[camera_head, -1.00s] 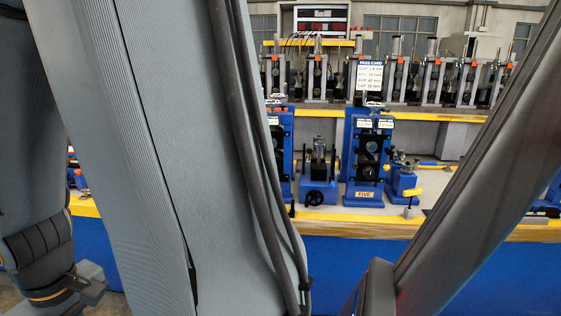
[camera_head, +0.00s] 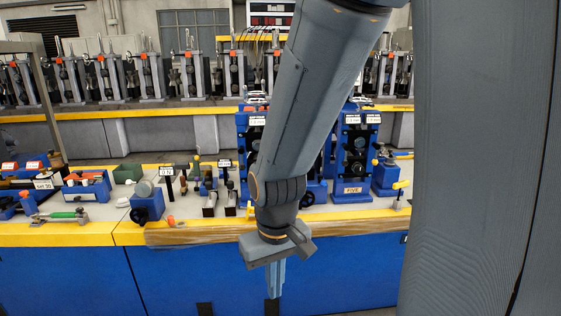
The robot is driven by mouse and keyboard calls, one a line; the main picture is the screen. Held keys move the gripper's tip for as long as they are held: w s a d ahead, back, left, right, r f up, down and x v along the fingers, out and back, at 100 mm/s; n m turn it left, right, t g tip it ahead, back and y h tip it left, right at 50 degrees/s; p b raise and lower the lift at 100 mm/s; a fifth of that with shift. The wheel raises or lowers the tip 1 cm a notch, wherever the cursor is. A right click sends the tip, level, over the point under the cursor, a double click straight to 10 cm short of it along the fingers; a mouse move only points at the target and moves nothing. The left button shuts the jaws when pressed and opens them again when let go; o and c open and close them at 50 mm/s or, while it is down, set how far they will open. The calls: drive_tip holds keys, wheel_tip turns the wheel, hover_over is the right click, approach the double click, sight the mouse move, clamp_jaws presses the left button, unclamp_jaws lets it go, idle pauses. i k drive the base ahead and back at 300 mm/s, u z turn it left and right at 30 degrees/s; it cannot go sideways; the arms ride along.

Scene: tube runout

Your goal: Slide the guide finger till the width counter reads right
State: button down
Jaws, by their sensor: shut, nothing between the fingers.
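My gripper (camera_head: 275,294) hangs pointing down in front of the bench's blue front panel, below the bench top's front edge. Its fingers are together and hold nothing. The blue stand marked FIVE (camera_head: 353,160) is upright on the bench to the right of my arm. Another blue stand (camera_head: 250,130) is partly hidden behind my arm. The guide finger and the width counter cannot be made out at this size; my arm may hide part of that area.
The bench's yellow front edge (camera_head: 70,240) runs across, with a wooden strip (camera_head: 190,236) near my gripper. Blue fixtures and small tools (camera_head: 88,186) crowd the bench to the left. A back row of upright roll stands (camera_head: 145,75) lines the rear. The floor side is clear.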

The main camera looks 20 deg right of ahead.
sight(208, 173)
drive_tip(key=u, duration=0.05)
drive_tip(key=i, duration=0.3)
drive_tip(key=u, duration=0.8)
drive_tip(key=i, duration=1.45)
drive_tip(key=z, duration=0.8)
drive_tip(key=i, duration=0.75)
drive_tip(key=z, duration=0.7)
